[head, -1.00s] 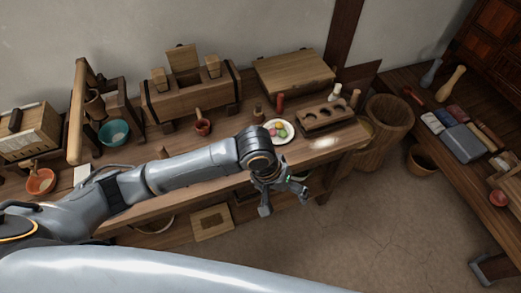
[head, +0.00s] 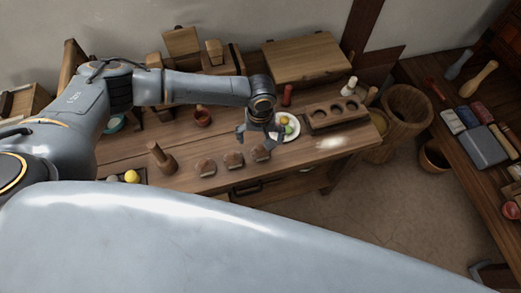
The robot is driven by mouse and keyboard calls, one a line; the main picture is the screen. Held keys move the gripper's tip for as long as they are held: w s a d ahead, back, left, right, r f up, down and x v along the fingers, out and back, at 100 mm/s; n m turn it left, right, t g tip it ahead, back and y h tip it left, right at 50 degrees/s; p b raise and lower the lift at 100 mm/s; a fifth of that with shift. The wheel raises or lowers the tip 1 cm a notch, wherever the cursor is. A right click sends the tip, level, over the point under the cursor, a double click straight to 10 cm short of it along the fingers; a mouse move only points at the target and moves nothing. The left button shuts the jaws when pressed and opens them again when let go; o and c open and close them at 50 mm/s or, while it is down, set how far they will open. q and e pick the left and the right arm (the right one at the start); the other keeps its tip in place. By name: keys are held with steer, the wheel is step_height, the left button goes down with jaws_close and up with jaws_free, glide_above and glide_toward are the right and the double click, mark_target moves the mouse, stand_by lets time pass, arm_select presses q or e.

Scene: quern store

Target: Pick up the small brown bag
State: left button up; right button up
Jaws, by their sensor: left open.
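My left gripper (head: 260,138) is open and empty, fingers pointing down over the table. In the picture it is just above the right brown item, and I cannot tell the height gap. My right gripper is not in view.
A white plate (head: 293,134) with coloured balls lies right beside the gripper. A wooden holder with holes (head: 334,113), a red cup (head: 202,117), a wooden pestle-like piece (head: 162,158) and a yellow ball (head: 132,176) are also on the table (head: 190,146).

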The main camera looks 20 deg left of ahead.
mark_target(260, 146)
arm_select(q)
step_height(260, 146, down, 2)
steer(key=shift+f+p, duration=0.2)
steer(key=shift+p, duration=0.15)
step_height(260, 146, down, 2)
steer(key=shift+s+f, duration=0.1)
steer(key=shift+f, duration=0.6)
steer(key=c, duration=1.7)
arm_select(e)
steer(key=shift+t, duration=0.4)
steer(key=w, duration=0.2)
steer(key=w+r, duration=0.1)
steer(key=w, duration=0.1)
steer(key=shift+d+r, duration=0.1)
